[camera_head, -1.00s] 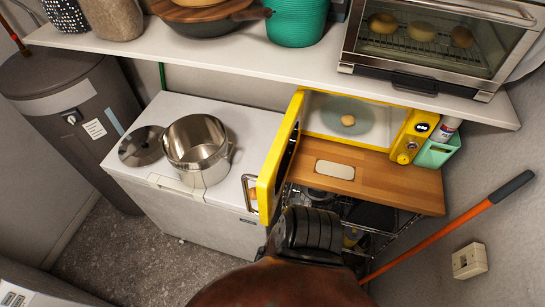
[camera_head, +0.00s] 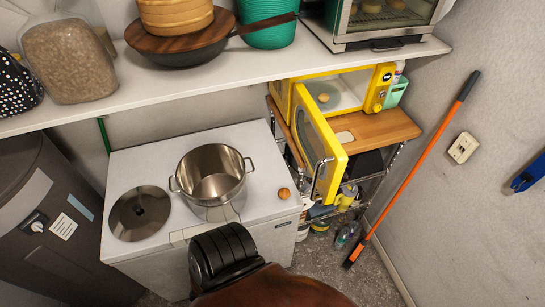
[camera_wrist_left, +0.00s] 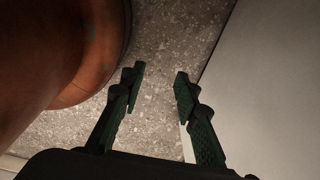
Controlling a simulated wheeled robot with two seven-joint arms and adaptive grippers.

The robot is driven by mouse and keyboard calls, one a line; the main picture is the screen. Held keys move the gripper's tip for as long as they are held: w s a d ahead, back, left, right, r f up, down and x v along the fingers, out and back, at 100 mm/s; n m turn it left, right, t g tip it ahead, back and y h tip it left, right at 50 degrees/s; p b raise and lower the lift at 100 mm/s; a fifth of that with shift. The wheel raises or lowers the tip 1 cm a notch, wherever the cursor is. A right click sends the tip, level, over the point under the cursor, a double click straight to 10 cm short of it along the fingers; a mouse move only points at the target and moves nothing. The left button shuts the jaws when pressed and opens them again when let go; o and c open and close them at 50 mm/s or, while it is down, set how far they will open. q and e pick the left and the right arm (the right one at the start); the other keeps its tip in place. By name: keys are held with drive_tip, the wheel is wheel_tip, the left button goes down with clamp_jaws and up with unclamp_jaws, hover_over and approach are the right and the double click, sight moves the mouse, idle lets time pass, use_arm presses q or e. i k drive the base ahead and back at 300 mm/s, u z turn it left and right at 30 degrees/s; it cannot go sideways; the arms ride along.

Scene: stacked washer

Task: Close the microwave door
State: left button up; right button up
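The yellow microwave (camera_head: 381,88) sits on the wooden top of a small rack, below the white shelf. Its door (camera_head: 318,150) stands wide open, hinged on the left and swung out toward me, with a metal handle (camera_head: 318,180) on its free edge. A glass plate with a round bun (camera_head: 323,98) shows inside. My left gripper (camera_wrist_left: 160,72) shows in the left wrist view with its fingers apart and nothing between them. It hangs above the speckled floor, beside a pale flat surface, away from the door. My right gripper is not in view.
A white chest (camera_head: 262,170) left of the door holds a steel pot (camera_head: 213,175), its lid (camera_head: 140,213) and a small round brown item (camera_head: 284,193). An orange pole (camera_head: 415,165) leans on the right wall.

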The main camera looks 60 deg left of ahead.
sight(318, 145)
drive_tip(key=k, duration=0.15)
drive_tip(key=u, duration=1.1)
